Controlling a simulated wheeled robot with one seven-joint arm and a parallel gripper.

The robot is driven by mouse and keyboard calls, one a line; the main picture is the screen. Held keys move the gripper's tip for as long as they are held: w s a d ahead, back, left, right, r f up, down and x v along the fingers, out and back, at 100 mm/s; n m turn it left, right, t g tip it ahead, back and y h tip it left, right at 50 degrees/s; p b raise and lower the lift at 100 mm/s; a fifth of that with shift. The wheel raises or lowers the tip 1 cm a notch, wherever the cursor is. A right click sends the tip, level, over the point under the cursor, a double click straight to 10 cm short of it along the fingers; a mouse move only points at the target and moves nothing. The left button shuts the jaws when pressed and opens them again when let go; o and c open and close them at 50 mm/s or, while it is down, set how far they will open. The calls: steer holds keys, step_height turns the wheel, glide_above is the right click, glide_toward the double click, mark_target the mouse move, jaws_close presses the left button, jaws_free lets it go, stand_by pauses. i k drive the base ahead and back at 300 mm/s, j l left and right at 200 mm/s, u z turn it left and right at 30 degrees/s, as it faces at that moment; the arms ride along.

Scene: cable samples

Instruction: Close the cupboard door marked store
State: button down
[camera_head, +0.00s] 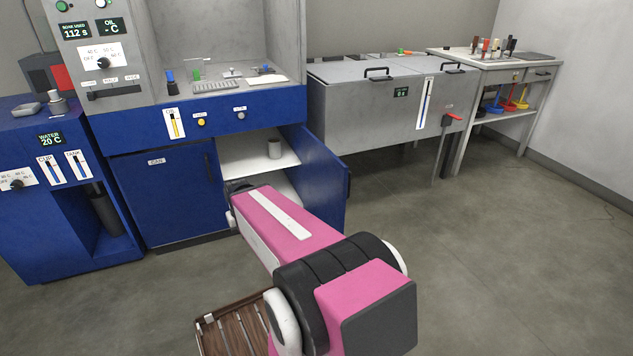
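The blue cupboard under the grey machine has its right-hand door (322,180) standing open, swung out from its right edge with a dark handle near its free edge. No store label shows on the side of this door that I see. The left-hand door (170,195) is shut and bears a small white label that seems to read CAN. My pink arm reaches forward to the opening, left of the open door. My gripper is hidden beyond the arm's far end.
A blue unit (30,205) with gauges stands at left. A grey tank (375,115) with lids and a red-handled lever (449,125) stands right of the door. A slatted wooden tray (222,330) is low in front. The floor (480,260) at right is clear.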

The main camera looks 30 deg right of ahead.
mark_target(326, 181)
steer(key=l+u, duration=0.1)
steer(key=l, duration=0.35)
steer(key=l+u, duration=0.1)
steer(key=l, duration=0.35)
steer(key=k+l+u, duration=0.1)
steer(key=l, duration=0.3)
steer(key=k+l+u, duration=0.1)
steer(key=l, duration=0.35)
steer(key=k+l+u, duration=0.1)
steer(key=l, duration=0.3)
steer(key=k+l+u, duration=0.15)
steer(key=l, duration=0.9)
steer(key=k+l, duration=0.15)
steer(key=l, duration=0.5)
steer(key=k+z, duration=0.25)
